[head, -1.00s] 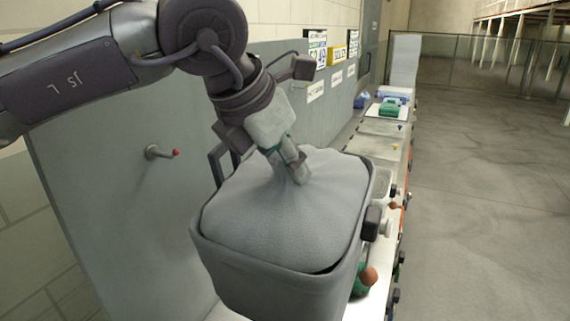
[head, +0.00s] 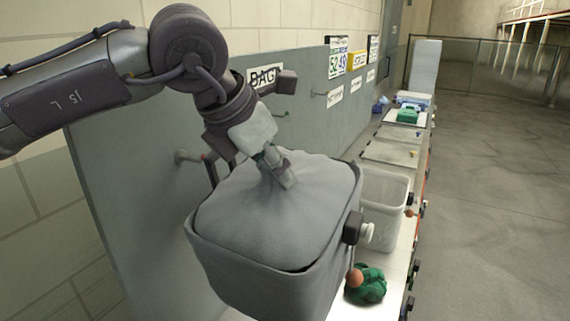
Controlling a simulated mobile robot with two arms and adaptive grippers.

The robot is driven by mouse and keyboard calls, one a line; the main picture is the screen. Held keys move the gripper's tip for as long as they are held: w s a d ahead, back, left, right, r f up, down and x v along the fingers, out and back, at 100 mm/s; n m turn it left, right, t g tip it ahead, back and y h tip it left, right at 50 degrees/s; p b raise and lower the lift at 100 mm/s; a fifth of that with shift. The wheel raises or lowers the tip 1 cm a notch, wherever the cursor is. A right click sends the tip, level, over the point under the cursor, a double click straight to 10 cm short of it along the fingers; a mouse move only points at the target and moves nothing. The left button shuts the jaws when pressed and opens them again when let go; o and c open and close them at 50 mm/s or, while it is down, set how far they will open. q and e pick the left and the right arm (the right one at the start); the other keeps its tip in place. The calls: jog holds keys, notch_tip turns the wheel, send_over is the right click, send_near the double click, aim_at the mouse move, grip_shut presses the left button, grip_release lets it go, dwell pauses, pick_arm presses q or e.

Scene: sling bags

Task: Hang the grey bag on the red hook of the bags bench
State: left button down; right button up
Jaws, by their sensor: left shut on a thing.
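The grey bag (head: 268,228) is full and boxy, held upright in the air in front of the grey back panel (head: 125,185). My left gripper (head: 280,178) is shut on the gathered cloth at the middle of its top. A dark strap loop (head: 212,172) stands up at the bag's rear left edge. The red hook (head: 184,156) sticks out of the panel, just left of that loop. Its tip is close to my left wrist and partly hidden, so I cannot tell whether the loop touches it. My right gripper is not in view.
A translucent bin (head: 384,208) and a green bundle (head: 368,284) stand on the white bench (head: 392,285) right of the bag. A green-tipped hook (head: 284,114) sits farther along the panel. A "BAG" sign (head: 264,78) is behind my arm. The floor at right is clear.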

aim_at(248, 173)
pick_arm(q)
jog(key=shift+w+a+p, duration=0.3)
jog(key=shift+w+a, duration=0.2)
jog(key=shift+a, duration=0.1)
jog(key=shift+w+a+p, duration=0.45)
jog(key=shift+a+p, duration=0.15)
jog(key=shift+a, duration=0.25)
jog(key=shift+w+a+p, duration=0.3)
jog(key=shift+a+p, duration=0.05)
jog(key=shift+a, duration=0.05)
jog(key=shift+w+a+f, duration=0.15)
jog(key=shift+a+f, duration=0.05)
jog(key=shift+w+a+f+b, duration=0.15)
jog(key=shift+a+f+b, duration=0.2)
jog(key=shift+b, duration=0.3)
jog(key=shift+w+f+b, duration=0.15)
jog(key=shift+b, duration=0.25)
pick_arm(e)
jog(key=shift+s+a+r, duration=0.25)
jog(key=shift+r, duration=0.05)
